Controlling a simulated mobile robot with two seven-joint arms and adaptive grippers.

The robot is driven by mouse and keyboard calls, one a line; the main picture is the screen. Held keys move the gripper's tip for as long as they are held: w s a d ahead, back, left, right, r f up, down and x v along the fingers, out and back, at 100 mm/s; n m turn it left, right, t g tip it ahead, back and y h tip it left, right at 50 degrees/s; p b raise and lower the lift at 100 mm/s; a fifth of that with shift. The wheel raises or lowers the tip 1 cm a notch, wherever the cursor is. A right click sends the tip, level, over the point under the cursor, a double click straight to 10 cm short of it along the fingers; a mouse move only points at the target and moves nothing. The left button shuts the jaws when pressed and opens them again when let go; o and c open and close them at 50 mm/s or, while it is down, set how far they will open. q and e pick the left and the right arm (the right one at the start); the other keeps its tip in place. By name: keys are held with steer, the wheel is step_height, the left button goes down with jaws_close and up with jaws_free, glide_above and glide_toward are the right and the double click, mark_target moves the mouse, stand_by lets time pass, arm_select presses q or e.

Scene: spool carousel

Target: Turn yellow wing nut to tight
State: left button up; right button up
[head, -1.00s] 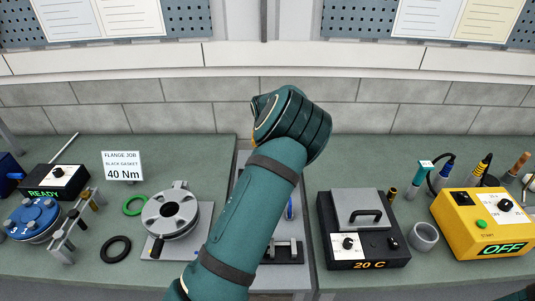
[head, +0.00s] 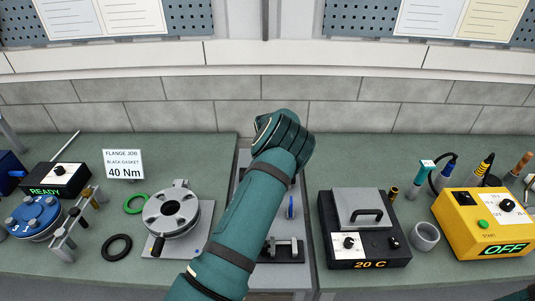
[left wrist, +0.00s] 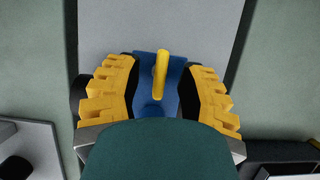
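The yellow wing nut (left wrist: 161,75) shows in the left wrist view as an upright narrow bar in front of a blue part (left wrist: 172,102). My left gripper (left wrist: 163,66) is open, with one yellow-padded finger on each side of the nut and a visible gap to both. The teal housing of my gripper covers the lower part of the blue part. In the head view my left arm reaches over the middle strip and hides the wing nut and the fingers. My right gripper is not in view.
A round grey flange fixture (head: 171,215) stands left of my arm, with a green ring (head: 136,204) and a black ring (head: 118,248). A black heater box (head: 362,250) and a yellow box (head: 487,225) stand to the right. A metal bracket (head: 284,249) sits close beside my forearm.

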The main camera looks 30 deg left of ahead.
arm_select(q)
jaws_close()
steer(key=shift+m, duration=0.3)
steer(key=m, duration=0.1)
steer(key=m+h, duration=0.1)
steer(key=m, duration=0.1)
steer(key=shift+s+a+m+t+h, duration=0.1)
steer(key=shift+a+m+t+h, duration=0.05)
steer(key=shift+m+t+h, duration=0.15)
steer(key=m+h, duration=0.1)
steer(key=m, duration=0.3)
steer(key=shift+a+m+h, duration=0.1)
steer(key=shift+m+h, duration=0.2)
steer(key=shift+h, duration=0.1)
steer(key=m, duration=0.2)
steer(key=m+g+h, duration=0.1)
steer(key=m, duration=0.1)
steer(key=shift+f+h, duration=0.1)
steer(key=shift+h, duration=0.2)
steer(key=shift+a+m+g+h+b, duration=0.1)
steer(key=shift+m+g+h+b, duration=0.25)
steer(key=shift+m, duration=0.9)
steer(key=shift+m+g+h+b, duration=0.25)
steer(key=shift+m+g+b, duration=0.1)
steer(key=shift+m, duration=0.9)
